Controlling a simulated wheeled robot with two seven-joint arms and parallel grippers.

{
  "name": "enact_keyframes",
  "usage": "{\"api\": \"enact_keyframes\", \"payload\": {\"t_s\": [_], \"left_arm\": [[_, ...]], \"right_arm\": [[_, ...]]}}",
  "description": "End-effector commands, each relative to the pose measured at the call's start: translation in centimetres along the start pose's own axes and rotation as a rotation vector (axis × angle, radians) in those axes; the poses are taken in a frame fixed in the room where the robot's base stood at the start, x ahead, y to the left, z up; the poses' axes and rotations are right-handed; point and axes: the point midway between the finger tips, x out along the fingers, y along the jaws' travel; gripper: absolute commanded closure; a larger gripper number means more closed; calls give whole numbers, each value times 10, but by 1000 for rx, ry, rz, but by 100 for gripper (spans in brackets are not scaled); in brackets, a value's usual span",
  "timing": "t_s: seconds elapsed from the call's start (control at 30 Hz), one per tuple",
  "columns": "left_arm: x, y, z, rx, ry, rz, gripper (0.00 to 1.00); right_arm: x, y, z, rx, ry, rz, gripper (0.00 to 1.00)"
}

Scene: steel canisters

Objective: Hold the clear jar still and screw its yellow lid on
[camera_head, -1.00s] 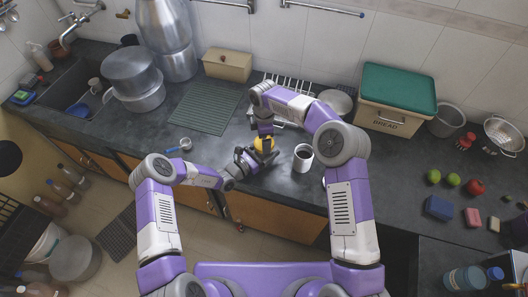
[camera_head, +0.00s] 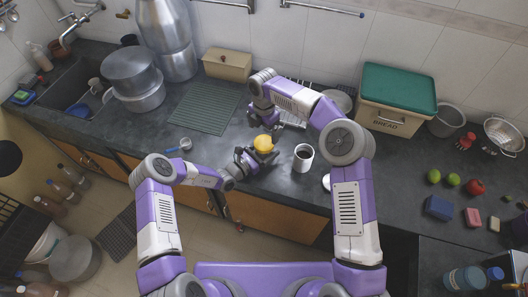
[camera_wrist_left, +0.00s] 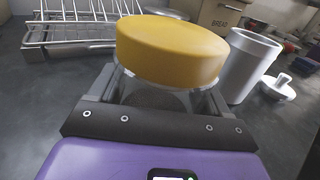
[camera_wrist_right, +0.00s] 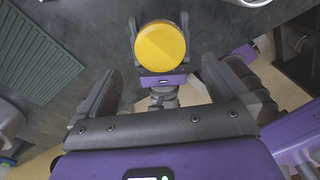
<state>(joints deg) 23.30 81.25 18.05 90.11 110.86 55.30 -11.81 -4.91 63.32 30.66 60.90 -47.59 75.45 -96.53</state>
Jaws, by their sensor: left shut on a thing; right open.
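The yellow lid (camera_head: 264,142) sits on top of the clear jar, and it shows large in the left wrist view (camera_wrist_left: 172,48). The clear jar (camera_wrist_left: 150,92) is mostly hidden under the lid and between the left fingers. My left gripper (camera_head: 258,157) is shut on the jar and holds it upright at the counter. My right gripper (camera_head: 264,118) is open and empty, above and behind the lid, apart from it. In the right wrist view the lid (camera_wrist_right: 160,46) lies beyond the open fingers. Whether the lid is fully seated cannot be told.
A wire dish rack (camera_wrist_left: 80,30) is behind. A green mat (camera_head: 205,108) lies to the left, a bread bin (camera_head: 395,118) at back right. Fruit and sponges lie farther right.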

Motion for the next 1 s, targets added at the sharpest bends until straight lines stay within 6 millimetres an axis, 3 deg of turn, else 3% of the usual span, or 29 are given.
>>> {"api": "enact_keyframes", "payload": {"t_s": [0.47,1.0], "left_arm": [[0,0,0,0,-1,0,100],[0,0,0,0,-1,0,100]], "right_arm": [[1,0,0,-36,-1,-1,0],[72,0,0,-35,0,-1,0]]}}
